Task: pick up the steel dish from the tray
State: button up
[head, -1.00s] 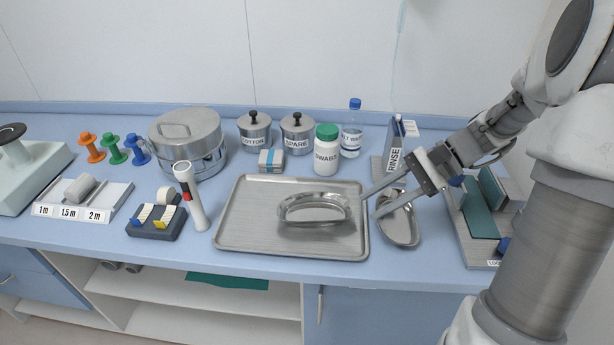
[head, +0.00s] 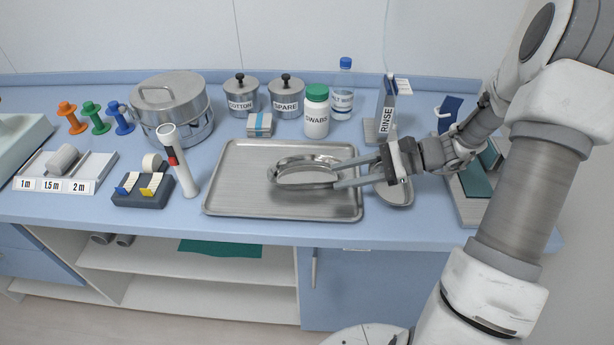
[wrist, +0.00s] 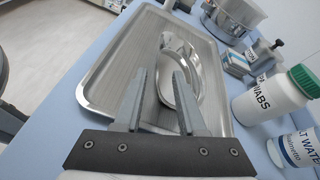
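The steel dish (head: 290,178) is a shiny, curved, shallow bowl on the steel tray (head: 228,200), right of the tray's middle. In the wrist view the dish (wrist: 187,50) lies ahead, on the tray (wrist: 112,78). My gripper (head: 334,174) is open and reaches in from the right, its fingers at the dish's right end. In the wrist view my gripper (wrist: 160,76) has the dish's near rim between its fingers, the right finger overlapping the dish. I cannot tell whether either finger touches it. My fingers hide part of the dish.
A second steel dish (head: 400,195) lies on the counter right of the tray, partly under my gripper. Behind the tray stand the swabs bottle (head: 317,115), a small box (head: 260,125) and lidded pots. A white torch (head: 183,170) stands left of the tray.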

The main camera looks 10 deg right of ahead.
aim_at(307, 173)
jog(key=x, duration=0.3)
jog(key=b+x, duration=0.1)
jog(key=x, duration=0.3)
jog(key=shift+s+a, duration=0.15)
jog(key=shift+a, duration=0.25)
grip_shut()
dwell(1.1)
